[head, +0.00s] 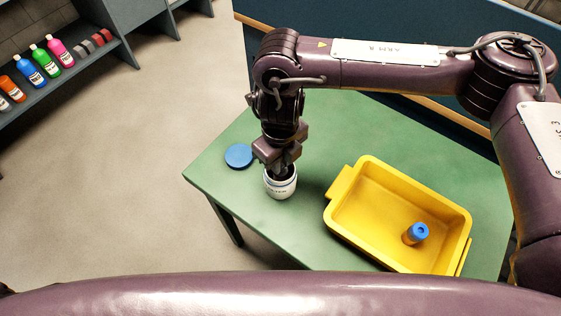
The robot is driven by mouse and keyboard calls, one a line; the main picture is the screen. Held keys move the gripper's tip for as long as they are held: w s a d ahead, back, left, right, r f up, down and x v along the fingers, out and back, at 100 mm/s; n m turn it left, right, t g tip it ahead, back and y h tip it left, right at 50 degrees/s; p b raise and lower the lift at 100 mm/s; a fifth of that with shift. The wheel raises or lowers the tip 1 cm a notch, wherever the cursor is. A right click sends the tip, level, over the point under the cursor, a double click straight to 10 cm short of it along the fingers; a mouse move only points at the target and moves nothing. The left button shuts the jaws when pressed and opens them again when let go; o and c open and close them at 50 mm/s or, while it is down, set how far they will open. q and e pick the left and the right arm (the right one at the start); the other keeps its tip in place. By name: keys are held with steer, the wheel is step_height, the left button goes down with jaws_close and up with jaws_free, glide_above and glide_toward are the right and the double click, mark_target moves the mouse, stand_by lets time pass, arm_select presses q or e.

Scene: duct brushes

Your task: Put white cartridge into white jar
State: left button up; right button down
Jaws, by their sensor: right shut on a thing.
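The white jar (280,187) stands upright on the green table, with dark lettering and a dark band near its rim. My right gripper (282,170) points down at the jar's mouth, its fingertips at or just inside the opening. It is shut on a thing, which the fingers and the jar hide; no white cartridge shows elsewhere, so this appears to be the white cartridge. I cannot tell how deep it sits. My left gripper is not in view.
A blue round disc, like a lid (239,156), lies left of the jar. A yellow tray (343,187) to the right holds an orange cartridge with a blue top (416,233). Shelves with several coloured bottles (47,62) stand far left. The table's left edge is near the jar.

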steer(key=shift+f, duration=1.05)
steer(key=c, duration=1.6)
jaws_free()
step_height(320, 180, up, 13)
steer(key=shift+f+b, duration=0.2)
steer(key=shift+b, duration=0.3)
